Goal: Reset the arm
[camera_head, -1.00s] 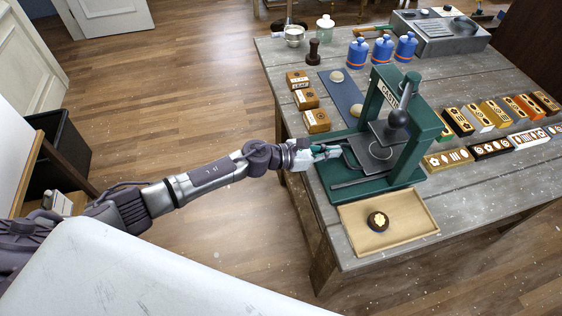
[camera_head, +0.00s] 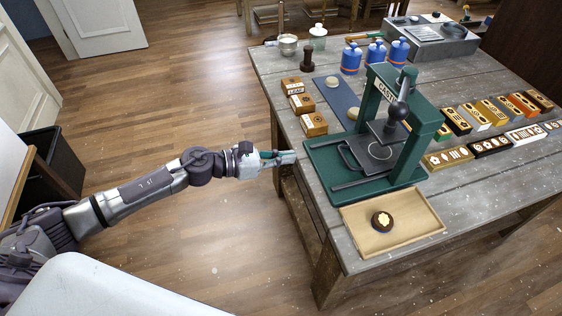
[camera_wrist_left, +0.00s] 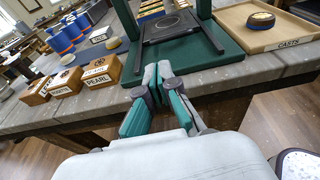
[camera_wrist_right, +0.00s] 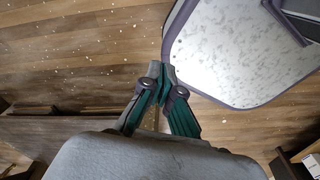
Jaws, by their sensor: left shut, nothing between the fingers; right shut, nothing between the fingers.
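My left gripper (camera_head: 286,158) is shut and empty, just off the left edge of the wooden table (camera_head: 330,215). In the left wrist view my left gripper (camera_wrist_left: 158,82) has its fingers together in front of the green press base. The green press (camera_head: 400,125) stands on the table with its black handled plate (camera_head: 372,152) on its base. My right gripper does not show in the head view. In the right wrist view my right gripper (camera_wrist_right: 160,80) is shut and empty above the wood floor.
A wooden tray (camera_head: 415,220) holds a round dark piece with a pale top (camera_head: 382,220). Several small labelled boxes, blue bottles (camera_head: 376,54) and a blue mat (camera_head: 340,98) stand on the table. A black bin (camera_head: 55,160) is at the left. The floor between is clear.

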